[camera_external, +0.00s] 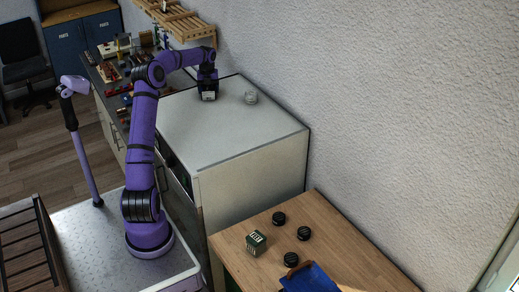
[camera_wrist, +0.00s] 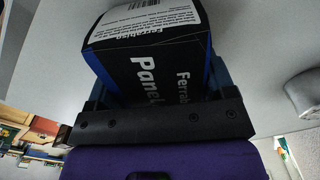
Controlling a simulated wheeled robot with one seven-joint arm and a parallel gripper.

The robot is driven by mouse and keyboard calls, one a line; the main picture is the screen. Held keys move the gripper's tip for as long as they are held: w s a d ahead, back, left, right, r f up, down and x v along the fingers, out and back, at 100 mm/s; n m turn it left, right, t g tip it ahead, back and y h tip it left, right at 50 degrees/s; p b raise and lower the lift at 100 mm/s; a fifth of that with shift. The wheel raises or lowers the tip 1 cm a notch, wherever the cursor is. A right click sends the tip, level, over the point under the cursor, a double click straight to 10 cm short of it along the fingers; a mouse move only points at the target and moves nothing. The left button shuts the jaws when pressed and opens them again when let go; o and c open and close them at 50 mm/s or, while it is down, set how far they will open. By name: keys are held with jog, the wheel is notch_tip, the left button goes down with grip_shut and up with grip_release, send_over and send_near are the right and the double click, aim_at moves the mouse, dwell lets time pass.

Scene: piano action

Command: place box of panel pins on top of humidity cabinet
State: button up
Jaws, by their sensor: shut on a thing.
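The box of panel pins (camera_wrist: 155,62) is black and blue with a white barcoded label at one end and "Panel" lettering. In the wrist view it sits between the jaws. My gripper (camera_external: 208,87) is shut on it and points down over the far part of the white humidity cabinet's top (camera_external: 225,133). The box also shows small below the gripper in the external view (camera_external: 209,96). I cannot tell whether its underside touches the cabinet top. The cabinet top also shows as a grey surface in the wrist view (camera_wrist: 255,45).
The near part of the top is bare. A wall runs along the right. A cluttered workbench (camera_external: 115,92) lies beyond, under a wooden rack (camera_external: 180,22). A wooden table (camera_external: 325,245) with small items is nearer.

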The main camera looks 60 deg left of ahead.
jog(key=o, duration=1.2)
jog(key=shift+f, duration=0.15)
jog(key=shift+o, duration=0.2)
notch_tip(320, 180, up, 12)
jog(key=shift+r, duration=0.15)
